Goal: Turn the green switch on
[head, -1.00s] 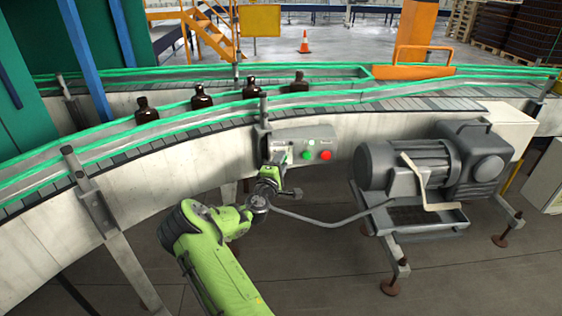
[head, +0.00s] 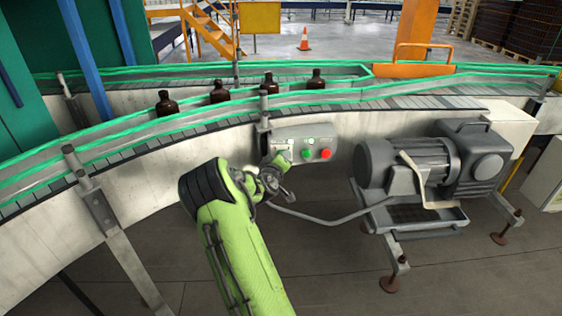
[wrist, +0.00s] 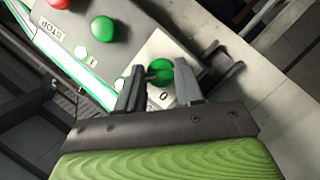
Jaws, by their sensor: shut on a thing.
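The green switch (wrist: 160,70) is a round knob on a pale plate at the end of the control panel, with a "0" mark beside it in the wrist view. My gripper (wrist: 161,82) has one dark finger on each side of the knob and is shut on it. In the head view my gripper (head: 281,160) is at the left part of the grey control panel (head: 292,132), and it hides the switch there. Two small lamps, one by a "1" mark (wrist: 81,52) and one beside my left finger (wrist: 119,84), look bright.
A green button (wrist: 103,28) and a red button (wrist: 58,3) sit on the same panel near the switch. A grey motor (head: 415,165) stands right of the panel. The conveyor with several amber bottles (head: 220,92) runs behind it.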

